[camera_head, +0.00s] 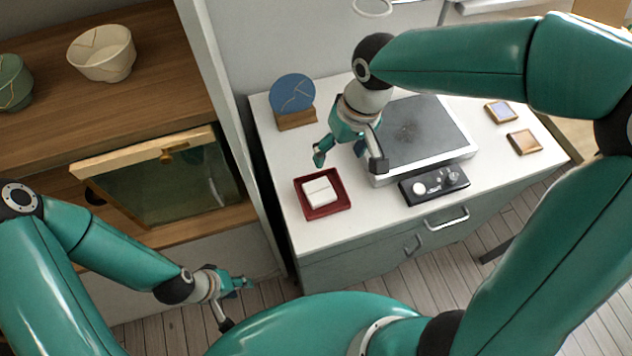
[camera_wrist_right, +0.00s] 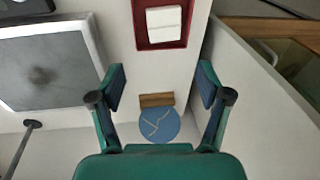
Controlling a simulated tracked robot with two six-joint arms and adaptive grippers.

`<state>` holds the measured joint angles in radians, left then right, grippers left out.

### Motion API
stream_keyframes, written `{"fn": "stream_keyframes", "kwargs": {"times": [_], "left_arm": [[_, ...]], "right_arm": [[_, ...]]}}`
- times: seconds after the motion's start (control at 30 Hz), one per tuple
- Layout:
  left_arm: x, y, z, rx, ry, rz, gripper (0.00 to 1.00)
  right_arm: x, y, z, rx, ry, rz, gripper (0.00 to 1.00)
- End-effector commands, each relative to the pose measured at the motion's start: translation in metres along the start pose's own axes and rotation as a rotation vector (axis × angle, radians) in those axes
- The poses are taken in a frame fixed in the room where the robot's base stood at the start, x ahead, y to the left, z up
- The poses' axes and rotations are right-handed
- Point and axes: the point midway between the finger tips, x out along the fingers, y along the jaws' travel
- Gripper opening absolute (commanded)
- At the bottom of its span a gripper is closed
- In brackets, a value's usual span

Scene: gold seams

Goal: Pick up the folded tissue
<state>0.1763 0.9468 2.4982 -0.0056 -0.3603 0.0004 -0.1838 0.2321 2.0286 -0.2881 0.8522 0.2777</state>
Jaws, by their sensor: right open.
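The folded tissue (camera_head: 319,192) is a white block lying in a small red tray (camera_head: 341,207) at the front left of the white cabinet top. In the right wrist view the tissue (camera_wrist_right: 164,20) and the red tray (camera_wrist_right: 141,33) show at the top, beyond the fingertips. My right gripper (camera_head: 347,160) is open and empty, above the cabinet top just behind and to the right of the tray. Its two fingers also show in the right wrist view (camera_wrist_right: 160,97). My left gripper (camera_head: 237,302) is low over the floor, left of the cabinet; its opening is hard to make out.
A blue disc with gold seams (camera_head: 292,92) stands on a wooden block behind the tray. A dark-topped plate (camera_head: 420,135) and a black tray with small items (camera_head: 434,185) lie to the right. Two small square pieces (camera_head: 524,141) lie further right. An open wooden shelf (camera_head: 110,85) with bowls stands left.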

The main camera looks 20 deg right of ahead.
Motion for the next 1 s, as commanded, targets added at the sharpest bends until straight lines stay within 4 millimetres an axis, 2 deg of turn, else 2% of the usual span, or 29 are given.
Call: {"fn": "stream_keyframes", "kwargs": {"times": [0.4,0.5,0.77,1.0], "left_arm": [[-0.002,0.001,0.000,0.000,-0.001,0.000,0.40],[-0.002,0.001,0.000,0.000,-0.001,0.000,0.40],[-0.005,0.002,0.000,0.000,-0.001,0.000,0.40],[-0.009,0.003,0.000,0.000,-0.001,0.000,0.40]], "right_arm": [[0.087,-0.007,-0.002,-0.019,-0.009,-0.002,0.77],[0.099,-0.008,-0.003,-0.021,-0.006,-0.003,0.77],[0.115,-0.009,-0.003,-0.022,-0.008,-0.003,0.77],[0.149,-0.010,-0.004,-0.022,-0.009,-0.003,0.77]]}}
